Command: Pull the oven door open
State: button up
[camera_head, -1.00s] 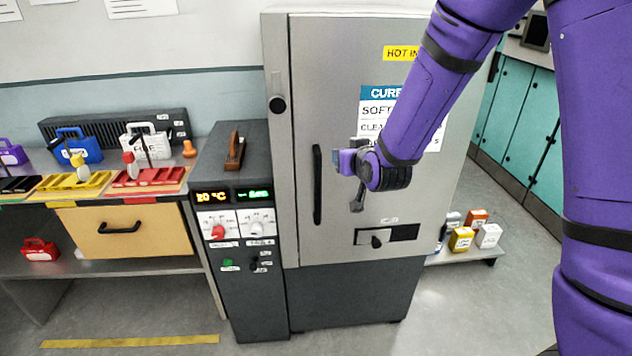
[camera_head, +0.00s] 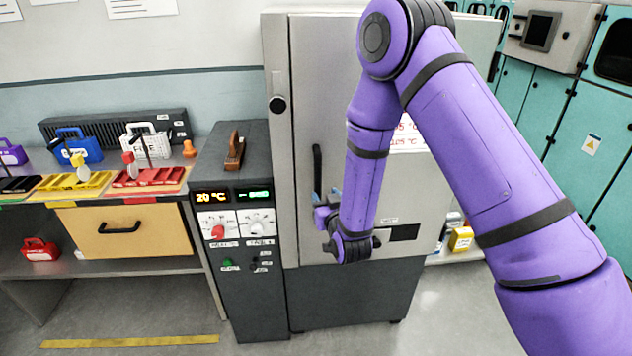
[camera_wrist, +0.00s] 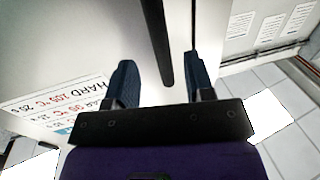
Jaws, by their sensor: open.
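The oven door (camera_head: 336,90) is a tall grey panel and looks closed. Its black vertical bar handle (camera_head: 317,168) is near the door's left edge; my gripper hides its lower end. My gripper (camera_head: 327,196) is open at the handle's lower part. In the wrist view, the dark handle (camera_wrist: 158,45) reaches down between the two spread fingertips of my gripper (camera_wrist: 161,72), with gaps visible on both sides. I cannot tell how deep the bar sits between the fingers. My arm covers much of the door's right side.
A dark control cabinet (camera_head: 252,302) with dials and displays stands directly left of the oven. A workbench with coloured trays and a wooden drawer (camera_head: 130,240) is further left. A low shelf with a yellow box (camera_head: 461,239) is at right. The floor in front looks clear.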

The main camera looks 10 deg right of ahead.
aim_at(319, 186)
jog(key=w, duration=0.2)
jog(key=w+a, duration=0.1)
jog(key=w, duration=0.5)
jog(key=shift+w+a, duration=0.2)
jog(key=shift+w, duration=0.05)
grip_shut()
